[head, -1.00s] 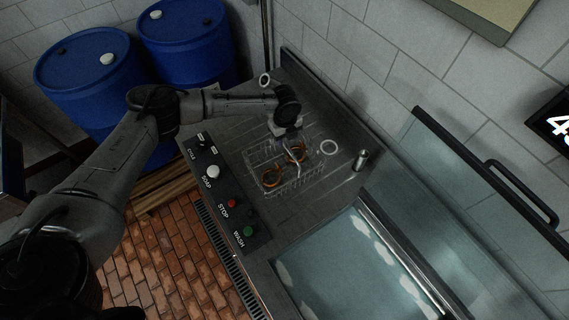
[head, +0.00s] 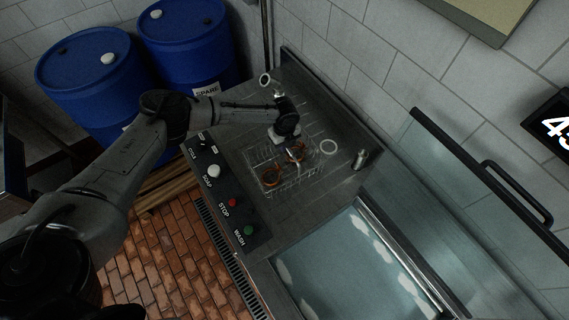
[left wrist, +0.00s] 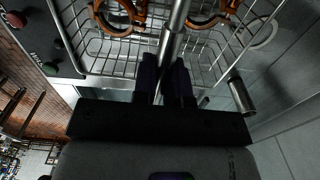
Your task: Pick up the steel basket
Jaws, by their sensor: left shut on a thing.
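The steel basket (head: 272,163) is an open wire basket on the grey metal counter, in the middle of the head view. It holds copper-orange clamp rings (head: 270,176). My left gripper (head: 292,149) is above the basket, pointing down. In the left wrist view, my left gripper (left wrist: 169,60) is shut on the basket's steel handle bar (left wrist: 179,20), with the wire rim (left wrist: 100,76) and clamp rings beyond. I cannot tell clearly whether the basket's bottom touches the counter. My right gripper is not in view.
A control panel (head: 222,190) with buttons lies left of the basket. Blue drums (head: 95,85) stand behind left.

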